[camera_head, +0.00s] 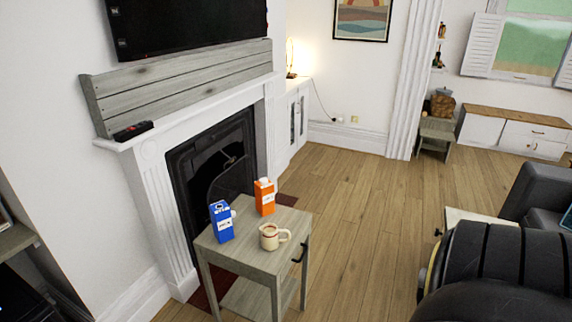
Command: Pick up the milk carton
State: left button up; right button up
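A blue carton (221,222) with white markings stands upright on the left part of a small grey wooden side table (258,258). An orange carton (265,196) with a white label stands upright behind it, to its right. The labels are too small to read, so I cannot tell for sure which one is milk; the blue one looks most like a milk carton. A cream jug (270,236) with a handle stands near the table's front right, apart from both cartons. Neither of my grippers is in view.
The table stands close to a white fireplace (155,175) with a dark opening. Wooden floor (365,205) between table and sofa is clear.

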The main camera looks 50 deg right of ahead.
aim_at(220, 212)
jog(key=z, duration=2)
jog(key=i, duration=0.15)
jog(key=u, duration=0.45)
